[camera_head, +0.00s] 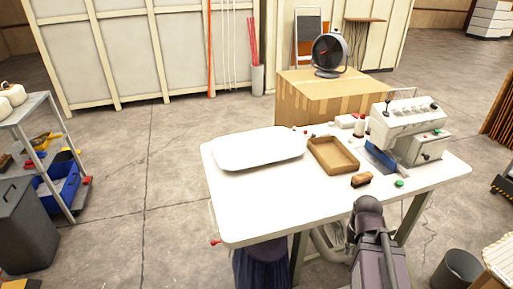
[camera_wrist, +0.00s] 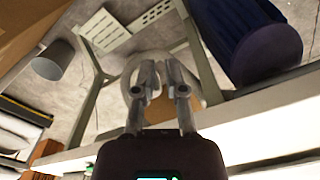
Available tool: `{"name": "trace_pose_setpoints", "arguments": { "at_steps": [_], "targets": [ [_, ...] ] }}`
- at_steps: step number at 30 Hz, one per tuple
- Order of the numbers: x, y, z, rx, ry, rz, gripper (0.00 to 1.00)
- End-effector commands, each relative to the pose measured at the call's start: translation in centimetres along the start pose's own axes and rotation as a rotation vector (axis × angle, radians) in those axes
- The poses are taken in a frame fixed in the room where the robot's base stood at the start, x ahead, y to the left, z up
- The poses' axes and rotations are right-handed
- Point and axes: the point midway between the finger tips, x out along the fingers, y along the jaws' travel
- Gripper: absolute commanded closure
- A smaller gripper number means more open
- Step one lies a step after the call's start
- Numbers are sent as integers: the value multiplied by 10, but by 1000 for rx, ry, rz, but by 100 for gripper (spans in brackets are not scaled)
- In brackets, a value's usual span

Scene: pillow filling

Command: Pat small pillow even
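The small pillow (camera_head: 258,147) is a smooth, plump white form with rounded corners. It lies on the left back part of the white worktable (camera_head: 270,213). In the head view my arm rises at the front edge of the table, and my gripper is hidden there. In the wrist view my gripper (camera_wrist: 161,70) shows its two fingers drawn close together, with nothing seen held between them. It is apart from the pillow, facing the floor and table legs. The pillow is not in the wrist view.
A brown tray (camera_head: 333,155) sits right of the pillow. A brush (camera_head: 361,180), a green item (camera_head: 399,183) and a sewing machine (camera_head: 408,131) stand on the table's right side. A cardboard box (camera_head: 335,97) with a fan is behind. The table's front left is clear.

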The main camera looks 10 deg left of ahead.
Motion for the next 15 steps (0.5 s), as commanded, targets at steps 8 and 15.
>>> {"name": "trace_pose_setpoints", "arguments": {
  "at_steps": [8,15],
  "targets": [
    [-24,0,0,0,0,0,100],
    [-66,0,0,0,0,0,100]
  ]
}}
